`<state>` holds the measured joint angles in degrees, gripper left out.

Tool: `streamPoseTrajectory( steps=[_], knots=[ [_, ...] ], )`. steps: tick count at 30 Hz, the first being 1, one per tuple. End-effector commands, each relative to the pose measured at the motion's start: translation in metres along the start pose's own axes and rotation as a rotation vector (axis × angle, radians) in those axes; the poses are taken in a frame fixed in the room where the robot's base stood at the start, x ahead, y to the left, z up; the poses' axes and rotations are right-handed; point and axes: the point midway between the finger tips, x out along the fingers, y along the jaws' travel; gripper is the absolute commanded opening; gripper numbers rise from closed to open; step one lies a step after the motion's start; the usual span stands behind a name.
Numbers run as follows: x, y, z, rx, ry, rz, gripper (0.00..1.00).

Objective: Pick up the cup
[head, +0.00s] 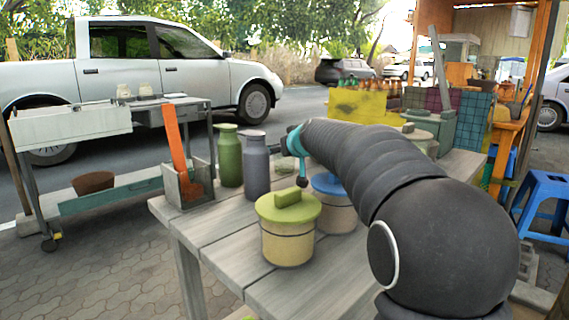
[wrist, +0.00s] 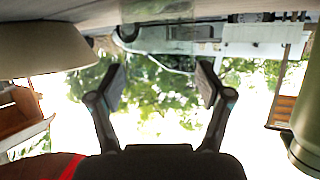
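I cannot make out a clear cup on the wooden table (head: 215,235). Two small pale cup-like vessels (head: 135,91) stand on the cart at the left, too small to tell apart from jars. My gripper (wrist: 162,77) is open in the wrist view, with nothing between its fingers. In the head view my arm mostly hides it, above the table beside the grey-purple bottle (head: 256,165). The wrist view looks upside down, with a pale rounded vessel (wrist: 40,48) at the left and a green cylindrical vessel (wrist: 308,115) at the right edge.
Near my arm stand a green bottle (head: 229,155), a green-lidded pot (head: 288,240) and a blue-lidded pot (head: 338,205). A grey box (head: 188,185) holds an orange strip at the table's left corner. The table's front left is bare. A brown bowl (head: 93,182) sits on the cart's lower shelf.

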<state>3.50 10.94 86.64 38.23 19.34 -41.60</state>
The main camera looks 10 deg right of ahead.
Motion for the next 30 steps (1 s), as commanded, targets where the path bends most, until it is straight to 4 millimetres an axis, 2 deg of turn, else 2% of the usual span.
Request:
streamPoseTrajectory(
  steps=[1,4,14,20,26,30],
  knots=[
    [0.0,0.0,0.0,0.0,0.0,0.0,0.55],
    [0.0,0.0,0.0,0.0,0.0,0.0,0.3],
    [-0.001,0.0,-0.001,0.0,0.0,0.0,0.29],
    [-0.006,0.0,-0.014,-0.001,0.001,-0.001,0.29],
    [-0.019,0.0,-0.046,-0.002,0.003,0.0,0.29],
    [-0.032,0.0,-0.077,-0.002,0.003,0.0,0.29]
  ],
)
